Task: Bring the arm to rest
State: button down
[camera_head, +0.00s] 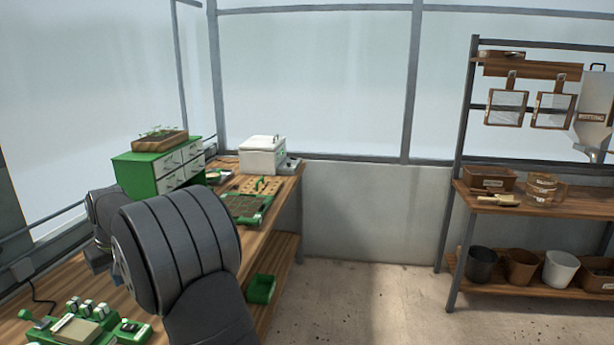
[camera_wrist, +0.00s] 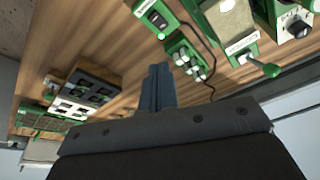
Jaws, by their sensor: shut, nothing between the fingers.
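My gripper (camera_wrist: 158,72) shows in the wrist view with its two dark fingers together and nothing between them. It hangs above the wooden bench (camera_wrist: 120,55), apart from the things on it. In the head view my dark grey arm is bent over the left bench and covers part of it. My gripper is mostly hidden behind the arm there.
Green control boxes (camera_head: 85,325) stand at the bench's near end. A green seed tray (camera_head: 245,208), a white box (camera_head: 262,155) and a green drawer cabinet (camera_head: 165,170) stand at the far end. A shelf (camera_head: 540,205) with pots is on the right. The floor between is clear.

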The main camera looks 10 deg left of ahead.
jog(key=shift+y, duration=0.4)
jog(key=shift+s+d+r, duration=0.3)
jog(key=shift+d+r, duration=0.5)
jog(key=shift+r, duration=0.1)
jog(key=shift+s+d+r, duration=0.25)
jog(key=shift+d+r, duration=0.55)
jog(key=shift+r, duration=0.1)
